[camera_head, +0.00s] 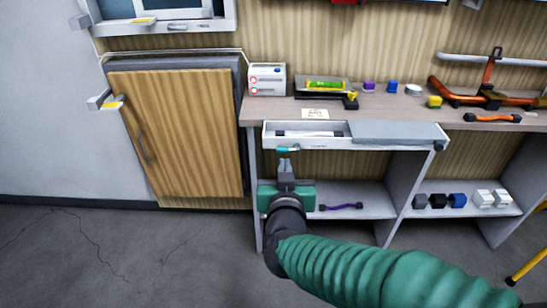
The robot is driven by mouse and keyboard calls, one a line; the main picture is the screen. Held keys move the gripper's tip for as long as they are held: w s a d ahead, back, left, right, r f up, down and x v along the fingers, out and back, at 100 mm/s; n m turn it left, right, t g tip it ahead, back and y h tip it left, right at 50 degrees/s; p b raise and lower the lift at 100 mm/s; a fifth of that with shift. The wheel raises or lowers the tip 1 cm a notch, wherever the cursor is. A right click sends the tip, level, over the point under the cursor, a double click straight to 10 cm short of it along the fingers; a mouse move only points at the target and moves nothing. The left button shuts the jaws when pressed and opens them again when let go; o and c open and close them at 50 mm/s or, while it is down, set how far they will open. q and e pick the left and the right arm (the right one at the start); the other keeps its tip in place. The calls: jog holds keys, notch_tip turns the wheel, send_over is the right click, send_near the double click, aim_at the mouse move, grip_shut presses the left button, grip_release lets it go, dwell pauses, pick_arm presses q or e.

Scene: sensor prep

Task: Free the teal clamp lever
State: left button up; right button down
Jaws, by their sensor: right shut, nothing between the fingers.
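The teal clamp lever (288,149) is a small teal piece on the front face of a white tray or drawer (390,144) under the bench top. My right gripper (286,163) is just below the lever, fingers pointing up towards it, shut and empty. A small gap seems to show between the fingertips and the lever. My right arm in its green sleeve comes in from the lower right. My left gripper is not in view.
The bench top (390,103) holds a white box (266,79), a level-like tool (327,87), small blocks and orange pipework (464,98). A lower shelf (362,199) carries a purple-handled piece (341,207). A wooden cabinet door (182,133) stands left. Open floor lies front left.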

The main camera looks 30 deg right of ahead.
jog(key=p, duration=0.5)
send_near(283, 150)
jog(key=w+d+r, duration=0.2)
jog(key=w+r, duration=0.1)
jog(key=w, duration=0.1)
jog(key=shift+w+d+f+b, duration=0.25)
jog(key=shift+w+f+b, duration=0.1)
jog(key=shift+f, duration=0.25)
jog(key=shift+w+d+f+b, duration=0.2)
jog(key=shift+w+f, duration=0.1)
jog(key=shift+f, duration=0.25)
jog(key=shift+w+d+f+b, duration=0.25)
jog(key=shift+w+f+b, duration=0.1)
jog(key=shift+f, duration=0.25)
jog(key=shift+p, duration=0.35)
jog(key=shift+n, duration=0.3)
